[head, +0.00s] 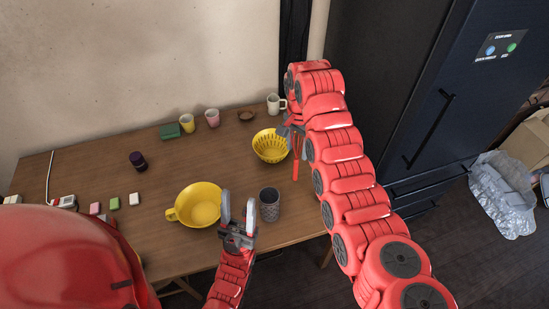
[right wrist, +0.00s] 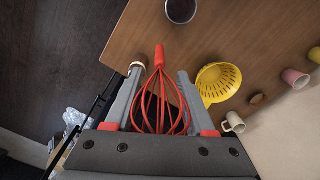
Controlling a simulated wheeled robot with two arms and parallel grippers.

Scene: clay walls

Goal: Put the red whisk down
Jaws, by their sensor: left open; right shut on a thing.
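The red whisk (head: 295,169) hangs from my right gripper (head: 293,130), its handle pointing down in the head view, beside the yellow colander. In the right wrist view the whisk (right wrist: 160,95) has its wire loops between the two fingers of my right gripper (right wrist: 160,72), and its handle sticks out past the fingertips. The whisk appears held above the wooden table (head: 125,175); its exact height I cannot tell. My left gripper (head: 238,207) is open and empty, between the yellow bowl and the grey cup.
The yellow colander (head: 268,146), yellow bowl (head: 199,207) and grey cup (head: 270,204) stand near the whisk. Several mugs, a small brown bowl (head: 246,115) and a green box (head: 169,131) line the back. A dark jar (head: 138,161) stands left. A dark fridge (head: 420,100) is right.

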